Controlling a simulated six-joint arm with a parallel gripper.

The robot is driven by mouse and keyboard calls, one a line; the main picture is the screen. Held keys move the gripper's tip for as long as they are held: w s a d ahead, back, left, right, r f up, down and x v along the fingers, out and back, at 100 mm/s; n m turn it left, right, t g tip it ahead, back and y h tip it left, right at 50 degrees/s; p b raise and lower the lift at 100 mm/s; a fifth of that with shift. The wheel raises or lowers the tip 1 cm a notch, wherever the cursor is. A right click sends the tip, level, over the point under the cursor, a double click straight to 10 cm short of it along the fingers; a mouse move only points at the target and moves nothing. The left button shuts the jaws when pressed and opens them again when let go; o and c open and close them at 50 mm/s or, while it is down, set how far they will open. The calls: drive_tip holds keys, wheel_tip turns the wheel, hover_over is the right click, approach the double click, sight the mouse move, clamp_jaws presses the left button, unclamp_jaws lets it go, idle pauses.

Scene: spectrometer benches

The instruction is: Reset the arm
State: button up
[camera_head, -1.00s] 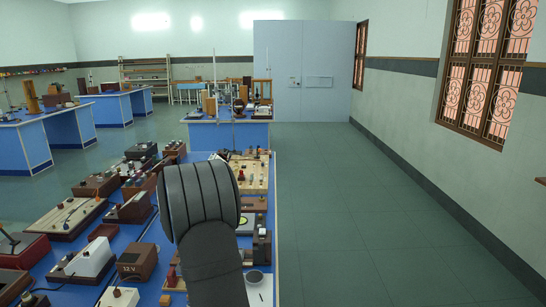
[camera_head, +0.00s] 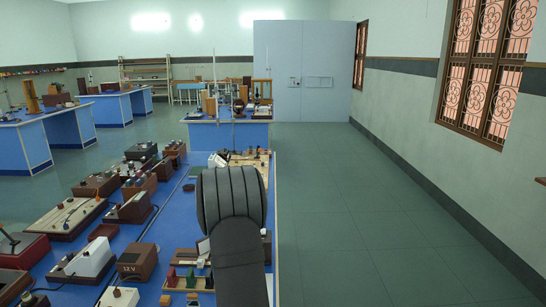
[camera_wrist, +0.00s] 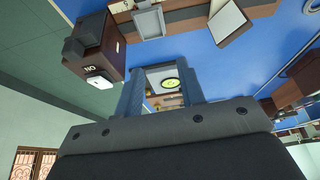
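In the wrist view my gripper (camera_wrist: 161,78) shows its two grey fingers apart, with a clear gap between them. Nothing is held in the gap. Through it I see a device with a round yellow-green face (camera_wrist: 168,84), beyond the fingers. In the head view my dark grey arm stands over the right side of the blue bench (camera_head: 185,205) and hides the gripper.
A dark brown box marked "NO" (camera_wrist: 100,55) is close left of the fingers in the wrist view. Several instruments, such as the 12 V box (camera_head: 137,262), crowd the bench's left. The floor (camera_head: 350,210) right of the bench is clear.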

drive_tip(key=w+d, duration=0.1)
drive_tip(key=w, duration=0.3)
wheel_tip(320, 180, down, 10)
drive_tip(key=shift+s+d+r, duration=0.1)
